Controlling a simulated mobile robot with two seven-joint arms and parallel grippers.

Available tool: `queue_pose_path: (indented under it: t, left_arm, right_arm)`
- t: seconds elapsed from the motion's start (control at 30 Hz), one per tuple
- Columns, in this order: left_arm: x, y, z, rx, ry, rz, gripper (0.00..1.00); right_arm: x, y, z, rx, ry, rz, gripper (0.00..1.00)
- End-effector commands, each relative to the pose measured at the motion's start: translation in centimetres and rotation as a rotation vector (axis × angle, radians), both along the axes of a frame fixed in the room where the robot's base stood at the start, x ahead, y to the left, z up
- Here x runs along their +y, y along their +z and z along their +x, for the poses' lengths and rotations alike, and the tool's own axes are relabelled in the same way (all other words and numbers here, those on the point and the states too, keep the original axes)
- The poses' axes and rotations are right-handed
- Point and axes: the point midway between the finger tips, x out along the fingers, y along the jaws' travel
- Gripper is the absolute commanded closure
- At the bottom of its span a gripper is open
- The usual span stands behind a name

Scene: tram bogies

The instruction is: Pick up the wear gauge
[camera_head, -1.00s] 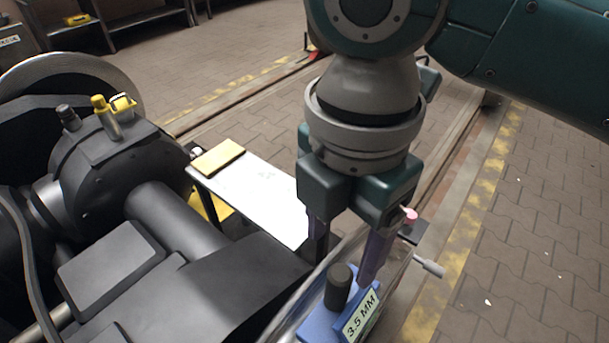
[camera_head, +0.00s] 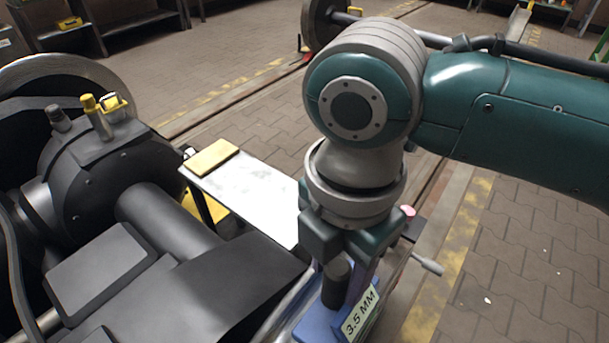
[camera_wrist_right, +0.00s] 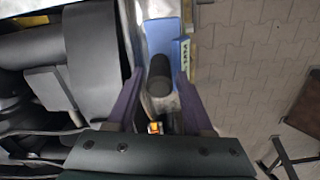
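The wear gauge is a blue block (camera_head: 317,325) with an upright dark knob (camera_head: 336,284) and a pale label reading "3.5 MM" (camera_head: 360,313). It sits at the rim of the wheel beside the bogie. My right gripper (camera_head: 345,272) is directly above the gauge, pointing down. In the right wrist view, the gauge's blue body (camera_wrist_right: 162,36) lies ahead, and the open purple fingers (camera_wrist_right: 158,88) stand on either side of the black knob (camera_wrist_right: 159,66), with gaps visible. In the head view the gripper partly hides the far side of the gauge. My left gripper is out of view.
A pale shelf (camera_head: 250,195) with a yellow pad (camera_head: 211,158) is left of my right gripper. The dark bogie housing (camera_head: 200,290) fills the lower left. A small handle (camera_head: 428,264) sticks out to the right. Paved floor (camera_head: 530,270) is clear at right.

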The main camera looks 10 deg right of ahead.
Motion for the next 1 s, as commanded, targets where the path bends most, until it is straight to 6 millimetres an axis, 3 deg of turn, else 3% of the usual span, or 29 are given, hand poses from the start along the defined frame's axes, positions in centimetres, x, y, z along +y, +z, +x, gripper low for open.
queue_pose_path:
  t: [0.07, 0.43, 1.0]
  left_arm:
    - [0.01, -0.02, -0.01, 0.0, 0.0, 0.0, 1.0]
    - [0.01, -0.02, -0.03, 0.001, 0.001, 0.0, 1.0]
    - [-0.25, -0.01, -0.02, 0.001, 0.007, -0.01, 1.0]
  right_arm:
    - [0.0, 0.02, 0.01, 0.0, 0.0, 0.0, 0.59]
    - [0.0, 0.03, 0.01, 0.0, 0.0, 0.0, 1.0]
    - [0.01, 0.03, 0.02, 0.0, 0.0, 0.0, 1.0]
